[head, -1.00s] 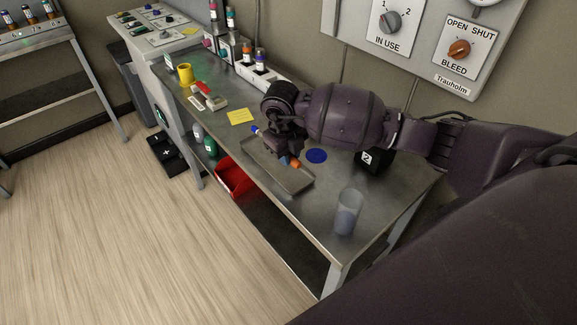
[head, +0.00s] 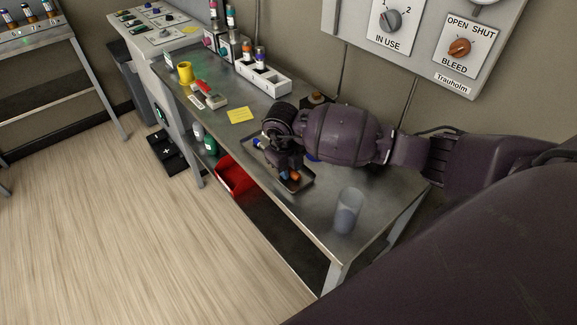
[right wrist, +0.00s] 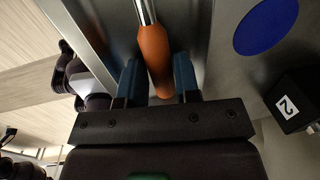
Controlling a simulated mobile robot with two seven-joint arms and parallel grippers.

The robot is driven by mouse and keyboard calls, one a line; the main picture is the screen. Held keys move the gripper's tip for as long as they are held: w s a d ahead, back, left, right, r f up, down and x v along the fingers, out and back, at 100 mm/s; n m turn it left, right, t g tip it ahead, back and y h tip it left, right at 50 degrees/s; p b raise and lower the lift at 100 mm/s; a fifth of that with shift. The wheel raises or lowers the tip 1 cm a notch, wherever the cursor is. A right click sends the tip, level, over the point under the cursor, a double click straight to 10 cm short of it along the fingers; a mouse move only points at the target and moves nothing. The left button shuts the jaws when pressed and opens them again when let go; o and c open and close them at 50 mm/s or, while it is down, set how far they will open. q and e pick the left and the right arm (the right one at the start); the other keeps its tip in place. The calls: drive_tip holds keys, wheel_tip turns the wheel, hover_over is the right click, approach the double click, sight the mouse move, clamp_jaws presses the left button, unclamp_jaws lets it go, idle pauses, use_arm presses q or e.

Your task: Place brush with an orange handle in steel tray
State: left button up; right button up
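The brush's orange handle (right wrist: 155,62) lies between the two blue fingers of my right gripper (right wrist: 157,82) in the right wrist view, with a metal ferrule beyond it. In the head view, the orange handle end (head: 294,175) shows just below my right gripper (head: 286,169), over the steel tray (head: 307,182). The tray lies on the metal bench, partly hidden by my gripper. I cannot tell whether the brush touches the tray floor. My left gripper is not in view.
A clear cup (head: 348,210) stands to the right of the tray. A yellow note (head: 241,115), a yellow mug (head: 185,72) and a white bottle rack (head: 264,79) are farther back. A blue disc (right wrist: 265,25) and a black box marked 2 (right wrist: 297,101) are beside the tray.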

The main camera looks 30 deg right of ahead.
drive_tip(key=shift+o, duration=1.3)
drive_tip(key=shift+r, duration=0.1)
wheel_tip(320, 180, up, 12)
drive_tip(key=a, duration=0.1)
drive_tip(key=shift+a+b, duration=0.25)
drive_tip(key=shift+b, duration=0.15)
drive_tip(key=shift+s, duration=0.2)
